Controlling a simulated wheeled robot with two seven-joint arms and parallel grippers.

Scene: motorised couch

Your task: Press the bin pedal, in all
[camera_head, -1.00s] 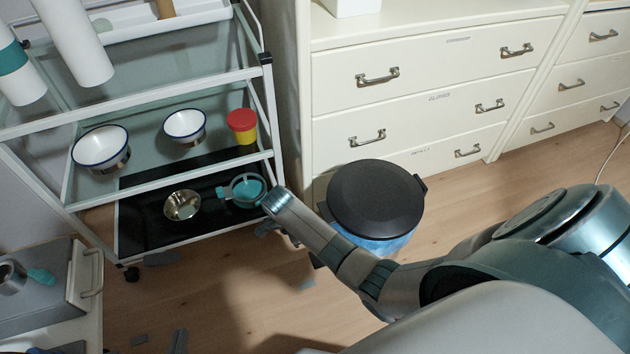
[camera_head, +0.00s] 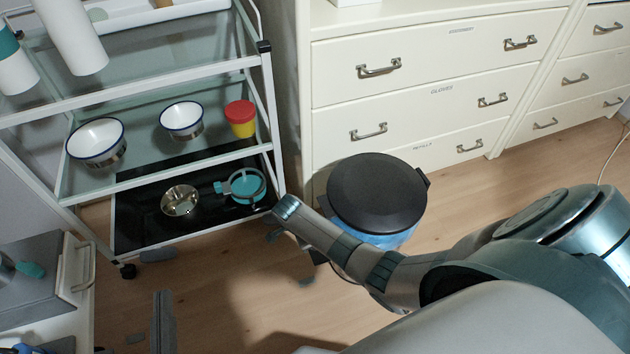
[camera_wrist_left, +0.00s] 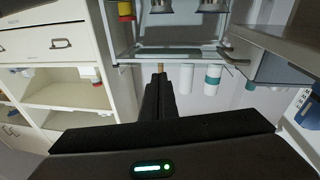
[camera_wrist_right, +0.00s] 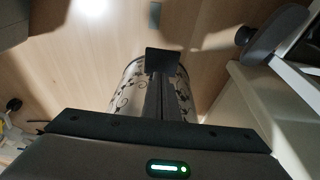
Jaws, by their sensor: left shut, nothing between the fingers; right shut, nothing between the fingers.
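The bin has a round black lid (camera_head: 377,193), which is shut, above a blue liner rim (camera_head: 385,238). In the right wrist view its patterned metal body (camera_wrist_right: 130,88) stands behind my fingers. A flat dark plate at its base appears to be the pedal (camera_wrist_right: 163,61). My right gripper (camera_wrist_right: 158,82) is shut and empty, its tips overlapping the pedal's near edge in that view; I cannot tell whether they touch. My right forearm hides the bin's lower front in the head view. My left gripper (camera_head: 163,297) is shut and empty, low at left, away from the bin.
A glass-shelved trolley (camera_head: 190,172) with bowls and a red-yellow tub (camera_head: 240,118) stands left of the bin. White drawers (camera_head: 430,90) stand behind it. A low cabinet (camera_head: 40,290) is at lower left.

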